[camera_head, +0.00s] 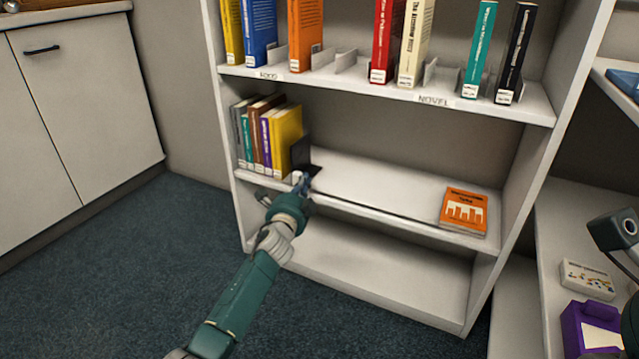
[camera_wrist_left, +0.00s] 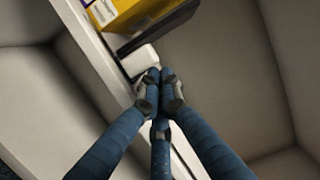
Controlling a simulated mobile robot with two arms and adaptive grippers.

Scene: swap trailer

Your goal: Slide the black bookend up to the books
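The black bookend (camera_head: 301,152) stands upright on the middle shelf, just right of the row of books (camera_head: 262,140). The yellow book (camera_head: 287,135) is the nearest book to it; I cannot tell whether they touch. In the left wrist view the bookend (camera_wrist_left: 165,28) shows as a dark plate close beside the yellow book (camera_wrist_left: 118,12). My left gripper (camera_head: 303,182) is at the shelf's front edge, just in front of the bookend. In the left wrist view its fingertips (camera_wrist_left: 160,77) are together and hold nothing visible.
An orange book (camera_head: 464,211) lies flat at the shelf's right end, with bare shelf (camera_head: 385,190) between. The upper shelf (camera_head: 345,83) holds books and grey bookends. The bottom shelf (camera_head: 380,275) is empty.

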